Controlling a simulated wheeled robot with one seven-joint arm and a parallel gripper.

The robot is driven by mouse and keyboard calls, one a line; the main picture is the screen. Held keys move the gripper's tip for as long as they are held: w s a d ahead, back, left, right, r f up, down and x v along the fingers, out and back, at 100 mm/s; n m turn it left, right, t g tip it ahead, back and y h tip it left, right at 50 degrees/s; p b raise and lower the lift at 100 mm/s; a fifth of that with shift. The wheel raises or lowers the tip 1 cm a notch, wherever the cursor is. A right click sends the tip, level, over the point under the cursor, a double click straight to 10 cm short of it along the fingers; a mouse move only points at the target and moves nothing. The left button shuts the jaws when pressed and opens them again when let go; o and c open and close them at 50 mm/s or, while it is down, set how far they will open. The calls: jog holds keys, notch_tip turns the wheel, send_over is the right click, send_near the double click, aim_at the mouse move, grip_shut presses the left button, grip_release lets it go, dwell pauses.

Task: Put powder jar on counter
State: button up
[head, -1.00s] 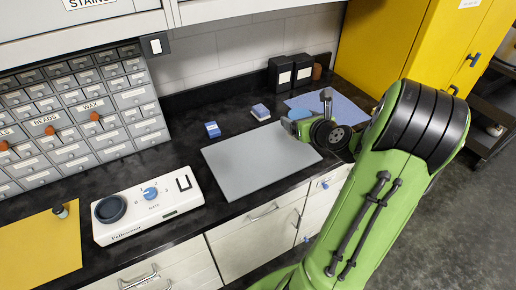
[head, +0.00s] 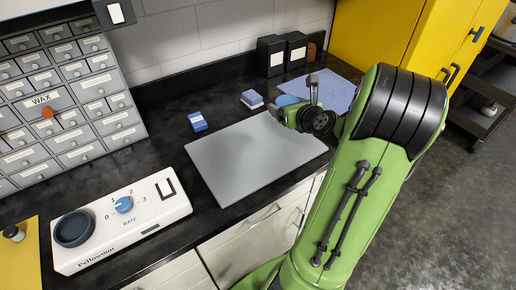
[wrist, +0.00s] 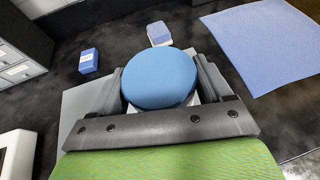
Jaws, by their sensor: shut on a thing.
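In the wrist view my gripper (wrist: 160,92) is shut on a jar with a round blue lid (wrist: 158,76); a little of a pale body shows below the lid. In the head view the blue lid (head: 288,100) shows just behind my gripper (head: 286,114), mostly hidden by the wrist. The jar is at the right back part of the grey mat (head: 240,160) on the black counter (head: 150,165). I cannot tell whether its base touches the mat.
Two small blue-and-white boxes (head: 198,122) (head: 251,99) stand behind the mat. A blue cloth or sheet (head: 325,88) lies at the back right. A white device with a dial (head: 123,220) stands at the left, beside a yellow mat (head: 22,260). Black counter is bare between device and boxes.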

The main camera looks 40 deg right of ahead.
notch_tip(320, 180, down, 10)
jog(key=b, duration=0.4)
jog(key=shift+r, duration=0.15)
